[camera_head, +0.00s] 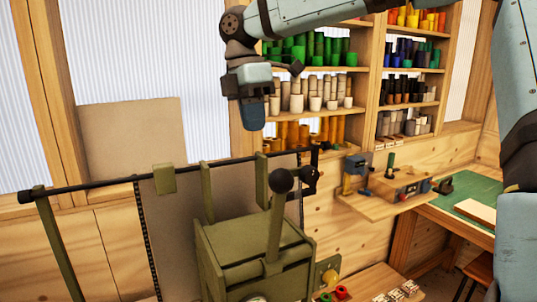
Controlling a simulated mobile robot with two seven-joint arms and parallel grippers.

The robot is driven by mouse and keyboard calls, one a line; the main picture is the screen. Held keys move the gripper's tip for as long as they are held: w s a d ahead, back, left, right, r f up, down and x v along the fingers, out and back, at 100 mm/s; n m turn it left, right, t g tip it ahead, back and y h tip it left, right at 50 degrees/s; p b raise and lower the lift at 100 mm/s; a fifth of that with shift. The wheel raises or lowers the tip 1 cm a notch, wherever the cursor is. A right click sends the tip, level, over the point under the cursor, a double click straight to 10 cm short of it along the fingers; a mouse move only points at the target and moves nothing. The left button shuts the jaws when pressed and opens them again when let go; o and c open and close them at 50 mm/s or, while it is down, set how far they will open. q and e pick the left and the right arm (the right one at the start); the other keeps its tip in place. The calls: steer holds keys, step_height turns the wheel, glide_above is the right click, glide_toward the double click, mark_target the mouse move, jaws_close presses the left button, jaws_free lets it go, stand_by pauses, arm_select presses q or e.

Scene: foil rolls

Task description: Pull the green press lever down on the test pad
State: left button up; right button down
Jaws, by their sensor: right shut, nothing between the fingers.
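An olive-green press (240,245) stands in the lower middle. Its lever (275,225) stands nearly upright, with a dark ball knob (283,180) on top. My right gripper (256,118) hangs pointing down, above and slightly left of the knob in the picture. Its blue fingers are shut and empty, and a visible gap separates them from the knob. I cannot make out a test pad clearly; the press's lower front is cut off by the bottom edge. My left gripper is not in view.
A dark rail (90,185) on olive posts runs behind the press. Shelves of coloured foil rolls (310,50) stand at the back. A small bench (385,205) with little devices and a table with a green mat (475,197) are at right. Small blocks lie at bottom right.

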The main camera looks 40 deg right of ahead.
steer(key=s+f+p, duration=0.2)
steer(key=s+f, duration=0.2)
steer(key=f, duration=0.2)
steer(key=shift+s+a+f, duration=0.2)
steer(key=shift+s, duration=0.1)
steer(key=shift+w, duration=0.1)
